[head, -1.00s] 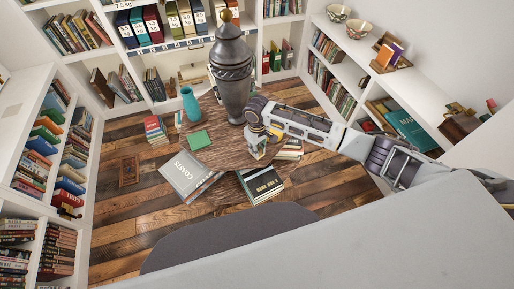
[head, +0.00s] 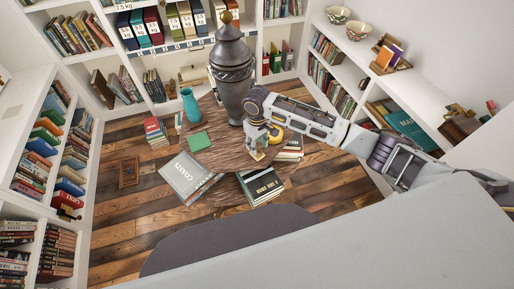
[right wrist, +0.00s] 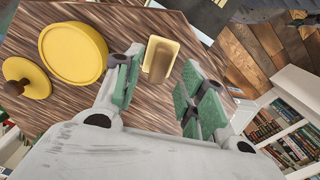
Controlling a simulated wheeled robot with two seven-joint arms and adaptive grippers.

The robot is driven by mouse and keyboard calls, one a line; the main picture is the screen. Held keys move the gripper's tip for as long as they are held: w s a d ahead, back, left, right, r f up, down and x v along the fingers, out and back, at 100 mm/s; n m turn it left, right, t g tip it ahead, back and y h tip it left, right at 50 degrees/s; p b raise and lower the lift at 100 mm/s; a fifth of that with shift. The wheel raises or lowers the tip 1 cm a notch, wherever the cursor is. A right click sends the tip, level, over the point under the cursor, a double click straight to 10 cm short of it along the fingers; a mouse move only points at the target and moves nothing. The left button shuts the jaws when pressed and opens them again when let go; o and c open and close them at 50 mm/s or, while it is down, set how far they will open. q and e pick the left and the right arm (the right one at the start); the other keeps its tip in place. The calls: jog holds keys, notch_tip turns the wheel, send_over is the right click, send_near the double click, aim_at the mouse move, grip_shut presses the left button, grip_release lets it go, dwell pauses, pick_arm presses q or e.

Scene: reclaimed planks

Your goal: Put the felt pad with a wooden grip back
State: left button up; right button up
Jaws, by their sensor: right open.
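The felt pad with a wooden grip appears to be the small oblong block (right wrist: 160,60), tan on top with a yellowish edge, on the round wooden table (head: 212,160). In the head view it is a small pale patch (head: 257,155) under my right gripper (head: 258,148). In the right wrist view my right gripper (right wrist: 160,68) is open, with its green-padded fingers on either side of the block and a gap showing on each side. I cannot tell how high the fingertips are above the table. My left gripper is not in view.
A round yellow tin (right wrist: 73,52) and a yellow lid with a wooden knob (right wrist: 24,78) lie beside the block. A grey urn (head: 232,75), teal vase (head: 190,104), green square (head: 199,141) and books (head: 188,177) crowd the table. Shelves surround it.

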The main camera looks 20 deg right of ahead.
notch_tip(320, 180, up, 8)
dwell(0.5)
dwell(0.5)
dwell(0.9)
